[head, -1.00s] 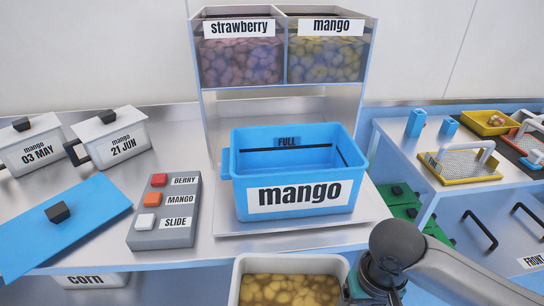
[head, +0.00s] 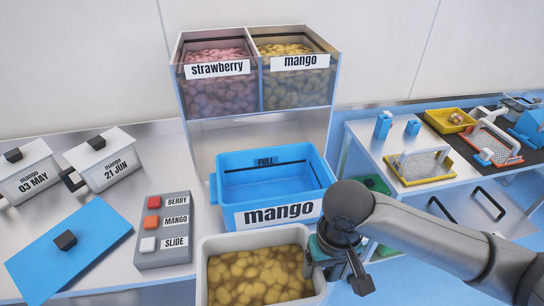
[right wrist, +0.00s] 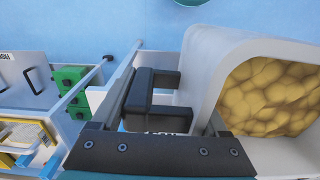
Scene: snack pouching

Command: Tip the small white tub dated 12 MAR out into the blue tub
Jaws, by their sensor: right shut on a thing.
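An open white tub (head: 215,275) filled with yellow mango pieces is at the front, just in front of the blue tub. Its date label is not visible, so I cannot confirm 12 MAR. My right gripper (head: 318,258) is shut on the black handle at its right side. The right wrist view shows the handle (right wrist: 150,95), the tub's white wall (right wrist: 200,75) and the yellow contents close up. The tub looks roughly upright. The blue tub (head: 230,190), labelled mango, stands under the dispenser with a FULL line inside. Its visible interior looks empty. My left gripper is out of view.
The dispenser (head: 262,125) has strawberry and mango bins above the blue tub. A button box (head: 163,255) and a blue lid (head: 95,235) lie to the left. Two lidded white tubs, 03 MAY (head: 28,175) and 21 JUN (head: 105,165), stand behind them.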

